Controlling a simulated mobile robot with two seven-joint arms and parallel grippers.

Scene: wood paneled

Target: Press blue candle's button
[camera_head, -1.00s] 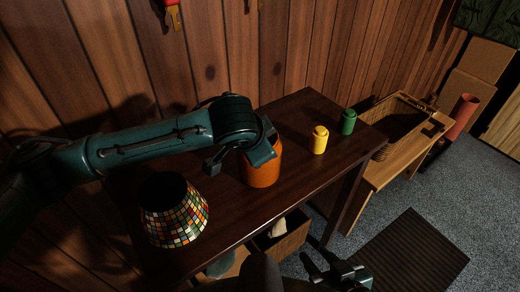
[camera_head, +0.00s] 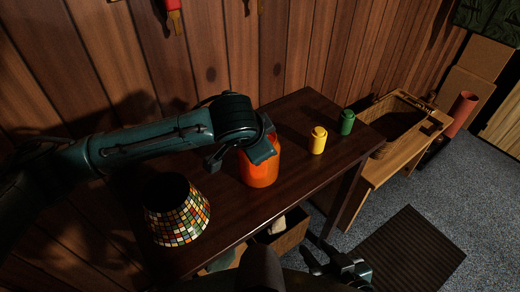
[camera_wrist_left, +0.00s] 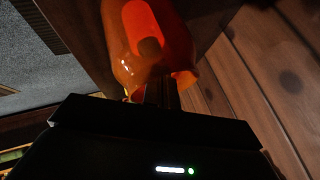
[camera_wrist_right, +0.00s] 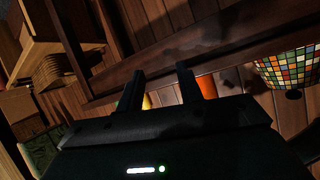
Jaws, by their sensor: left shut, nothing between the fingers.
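No blue candle shows in any view. An orange candle-like jar (camera_head: 259,172) stands on the dark wooden table and looks lit; it also fills the top of the left wrist view (camera_wrist_left: 125,60). My left gripper (camera_wrist_left: 162,93) is shut and empty, with its tips at the jar's top; whether they touch it is unclear. In the head view the wrist hides part of the jar's top. A yellow canister (camera_head: 317,141) and a green canister (camera_head: 347,122) stand to its right. My right gripper (camera_wrist_right: 162,85) is open and empty, low in front of the table.
A mosaic lampshade (camera_head: 180,218) stands on the table (camera_head: 299,182) left of the jar, beneath my left arm. A wooden bench with a basket (camera_head: 400,125) is at the right. A dark mat (camera_head: 412,252) lies on the carpet. The wood wall is close behind.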

